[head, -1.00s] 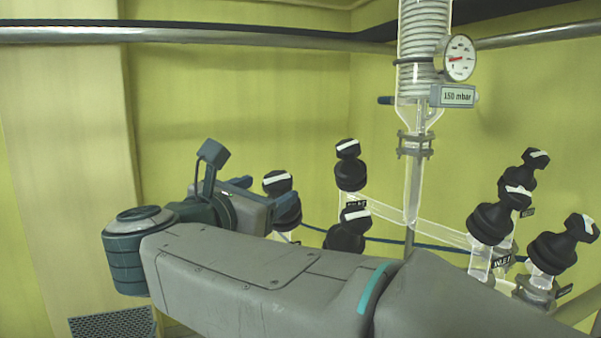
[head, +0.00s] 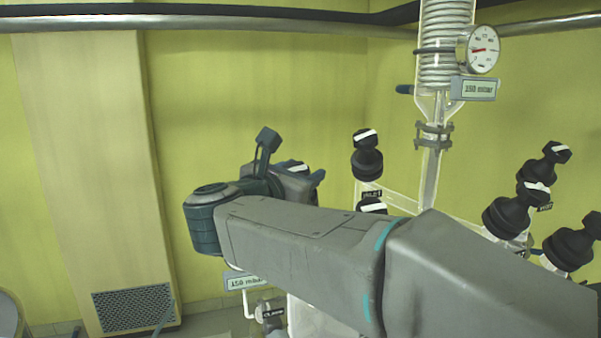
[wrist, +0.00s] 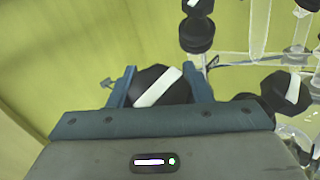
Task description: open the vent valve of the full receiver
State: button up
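My gripper (wrist: 160,82) reaches to a black valve knob (wrist: 158,88) with a white stripe. Its two blue-grey fingers stand apart, one on each side of the knob. Whether they press on it I cannot tell. The stripe runs diagonally in the wrist view. In the head view the gripper (head: 302,180) is seen from behind, and only a bit of that knob (head: 295,166) shows beside it. No label on this knob is readable. My arm hides most of the glassware below, so no receiver's fill level shows.
Other black striped knobs stand near: one at the back (head: 366,155), one just behind my arm (head: 372,206), several at right (head: 505,215). A glass column with coil (head: 446,45) and round gauge (head: 482,50) rises behind. A 150 mbar sign (head: 243,282) shows below my arm.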

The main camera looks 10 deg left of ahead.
jog(key=shift+f+n+y+b, duration=0.1)
jog(key=shift+n+y+b, duration=0.3)
jog(key=shift+b, duration=0.25)
